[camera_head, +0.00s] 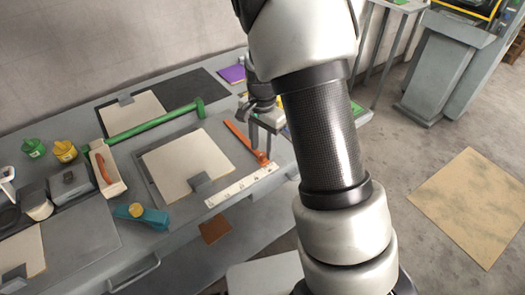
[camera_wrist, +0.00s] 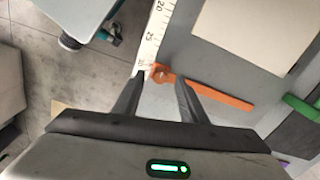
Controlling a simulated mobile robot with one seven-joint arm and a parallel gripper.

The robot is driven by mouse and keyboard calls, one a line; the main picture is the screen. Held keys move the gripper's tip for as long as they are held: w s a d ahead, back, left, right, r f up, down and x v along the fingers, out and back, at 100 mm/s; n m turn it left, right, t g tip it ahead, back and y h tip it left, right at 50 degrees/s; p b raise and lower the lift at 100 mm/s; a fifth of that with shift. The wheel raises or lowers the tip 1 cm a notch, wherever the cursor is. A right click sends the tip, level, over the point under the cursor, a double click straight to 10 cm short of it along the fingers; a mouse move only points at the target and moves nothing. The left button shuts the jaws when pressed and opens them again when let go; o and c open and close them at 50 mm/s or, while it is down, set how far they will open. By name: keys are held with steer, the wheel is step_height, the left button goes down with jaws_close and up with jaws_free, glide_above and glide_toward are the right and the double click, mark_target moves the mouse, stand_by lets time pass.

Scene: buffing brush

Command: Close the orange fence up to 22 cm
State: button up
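The orange fence (camera_head: 244,140) is a thin bar lying at an angle on the grey bench, at the right of a board with a pale sheet.
A pale sheet (camera_head: 188,160) lies on the board behind the ruler. A green bar (camera_head: 150,122), a purple block (camera_head: 231,74), a teal tool (camera_head: 142,215) and yellow and green pots (camera_head: 65,151) stand farther left or back. The bench surface around the fence looks clear.

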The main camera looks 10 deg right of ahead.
steer(key=shift+f, duration=0.95)
steer(key=shift+c, duration=0.3)
jaws_close()
steer(key=p, duration=0.2)
glide_above(242, 174)
steer(key=shift+a, duration=0.1)
steer(key=shift+o, duration=0.3)
jaws_free()
